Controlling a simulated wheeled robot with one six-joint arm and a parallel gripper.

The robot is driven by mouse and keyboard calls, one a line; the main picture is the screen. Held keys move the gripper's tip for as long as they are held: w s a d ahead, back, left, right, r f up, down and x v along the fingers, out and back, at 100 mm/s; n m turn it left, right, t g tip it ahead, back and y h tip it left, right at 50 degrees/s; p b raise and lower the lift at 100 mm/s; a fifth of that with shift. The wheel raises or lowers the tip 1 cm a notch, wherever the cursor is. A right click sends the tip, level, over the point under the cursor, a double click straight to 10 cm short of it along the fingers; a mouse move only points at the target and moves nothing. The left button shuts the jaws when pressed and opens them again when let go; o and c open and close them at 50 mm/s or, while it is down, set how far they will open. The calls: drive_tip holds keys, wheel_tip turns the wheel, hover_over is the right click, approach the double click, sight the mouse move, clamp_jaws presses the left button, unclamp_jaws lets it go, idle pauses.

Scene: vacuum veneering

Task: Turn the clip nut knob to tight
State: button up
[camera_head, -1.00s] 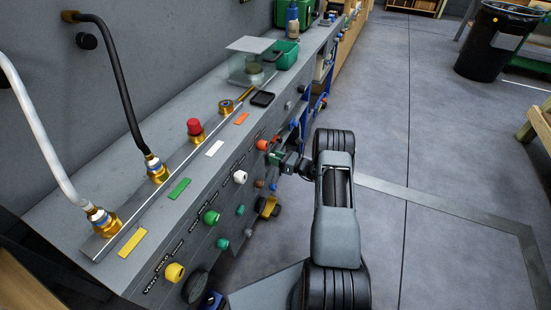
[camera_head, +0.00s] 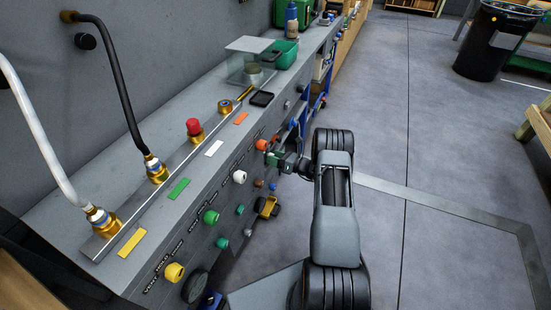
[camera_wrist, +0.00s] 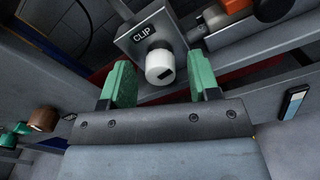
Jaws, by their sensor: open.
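The clip nut knob (camera_wrist: 160,66) is a short white cylinder with a dark mark on its face. It sits on a grey box (camera_wrist: 135,35) labelled CLIP, in the upper middle of the wrist view. My gripper (camera_wrist: 163,71) is open, with one green finger on each side of the knob in the picture. Gaps show between the knob and both fingers, and I see no contact. How deep the knob lies between the fingers is hard to tell. In the head view my gripper (camera_head: 273,157) is at the front of the bench, where I cannot make out the clip box.
Coloured knobs, including a yellow one (camera_head: 174,272) and a green one (camera_head: 211,217), line the bench front (camera_head: 190,250). In the wrist view an orange part (camera_wrist: 228,6) and a dark cylinder (camera_wrist: 272,8) lie close at upper right. Open floor (camera_head: 385,150) is on the right.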

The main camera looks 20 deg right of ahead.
drive_tip(key=s+d+n+p, duration=0.2)
drive_tip(key=s+d+n, duration=0.2)
drive_tip(key=s+d, duration=0.5)
drive_tip(key=shift+s+d+n, duration=0.15)
drive_tip(key=shift+s+n, duration=0.25)
drive_tip(key=shift+s, duration=0.2)
idle(0.3)
